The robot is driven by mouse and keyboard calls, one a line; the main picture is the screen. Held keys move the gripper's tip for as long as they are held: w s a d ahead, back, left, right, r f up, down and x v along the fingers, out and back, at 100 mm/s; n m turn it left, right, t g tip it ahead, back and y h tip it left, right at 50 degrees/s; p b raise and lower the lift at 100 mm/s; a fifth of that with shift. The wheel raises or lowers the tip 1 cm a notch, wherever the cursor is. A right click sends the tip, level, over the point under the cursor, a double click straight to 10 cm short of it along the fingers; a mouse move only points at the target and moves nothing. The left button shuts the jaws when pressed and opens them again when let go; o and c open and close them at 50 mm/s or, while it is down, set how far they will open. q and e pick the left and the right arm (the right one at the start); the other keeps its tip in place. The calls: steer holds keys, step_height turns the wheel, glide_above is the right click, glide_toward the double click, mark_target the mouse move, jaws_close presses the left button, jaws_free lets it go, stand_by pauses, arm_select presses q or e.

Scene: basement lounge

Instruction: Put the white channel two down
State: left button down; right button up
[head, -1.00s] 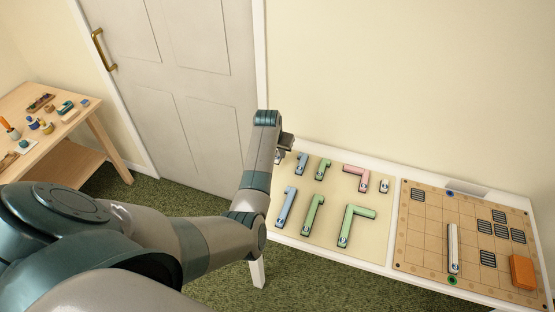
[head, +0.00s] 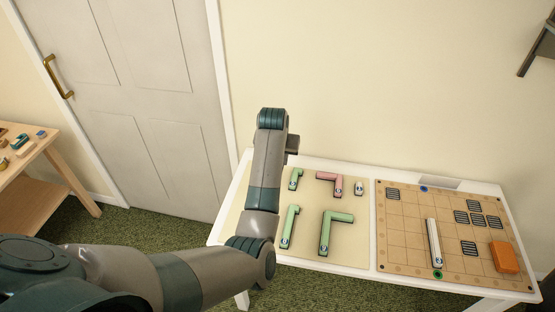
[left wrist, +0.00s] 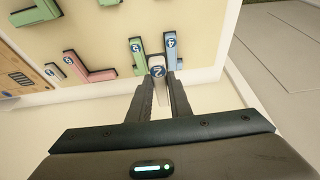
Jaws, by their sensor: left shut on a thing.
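The white channel two (left wrist: 157,71), a short white piece with a round blue "2" label, is between the fingers of my left gripper (left wrist: 157,82) in the left wrist view. The fingers are shut on it. I cannot tell whether it is lifted clear of the table. In the head view the left gripper (head: 292,144) is mostly behind my arm, at the back left of the table, and the channel is hidden. My right gripper is not in view.
The beige mat holds green channels (head: 335,231), a pink channel (head: 331,180) and a small white one (head: 359,187); a blue one (left wrist: 170,48) is close to the fingers. The grid board (head: 402,236) at right bears a long white channel (head: 433,243), several dark slatted squares and an orange block (head: 504,257).

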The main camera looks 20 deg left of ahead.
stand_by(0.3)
